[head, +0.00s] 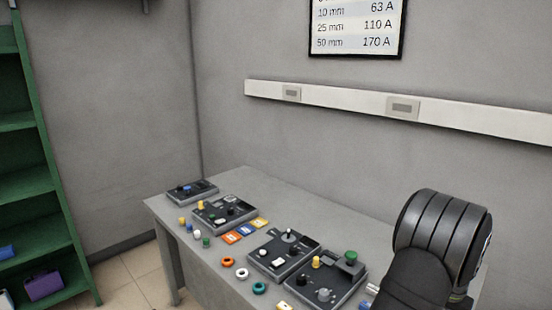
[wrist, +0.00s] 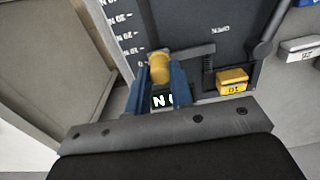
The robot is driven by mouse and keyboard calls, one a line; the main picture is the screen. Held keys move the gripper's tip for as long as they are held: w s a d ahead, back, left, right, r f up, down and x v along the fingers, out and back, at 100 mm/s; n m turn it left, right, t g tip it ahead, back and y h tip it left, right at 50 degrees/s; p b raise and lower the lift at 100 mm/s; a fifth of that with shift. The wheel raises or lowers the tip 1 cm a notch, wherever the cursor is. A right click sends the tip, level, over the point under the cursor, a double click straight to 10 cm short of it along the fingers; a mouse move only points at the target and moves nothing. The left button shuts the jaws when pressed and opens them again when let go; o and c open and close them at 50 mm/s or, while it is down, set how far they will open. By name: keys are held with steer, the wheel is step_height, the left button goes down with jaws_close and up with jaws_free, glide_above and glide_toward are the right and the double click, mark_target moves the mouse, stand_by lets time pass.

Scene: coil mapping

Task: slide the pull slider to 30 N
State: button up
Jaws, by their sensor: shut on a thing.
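In the wrist view a yellow slider knob (wrist: 159,61) stands between the blue fingers of my gripper (wrist: 161,75), which are shut on it. The dark panel (wrist: 190,20) carries a scale with N marks (wrist: 122,20) along its left side, seen upside down. A small display (wrist: 164,100) below the knob shows an N and part of a digit, partly hidden by the fingers. The exact slider setting cannot be read. My gripper does not show in the head view; only part of my arm is at the right.
In the wrist view a yellow block marked 10 (wrist: 232,80) and a dark lever (wrist: 262,48) are right of the knob. In the head view several control panels and coloured rings, such as an orange ring (head: 227,262), are on the grey table (head: 300,197).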

steer(key=shift+s+a, duration=1.05)
steer(key=shift+s, duration=0.05)
steer(key=shift+s+a, duration=1.05)
stand_by(0.7)
steer(key=o, duration=0.8)
steer(key=shift+c, duration=0.2)
steer(key=shift+r, duration=0.15)
step_height(320, 180, up, 7)
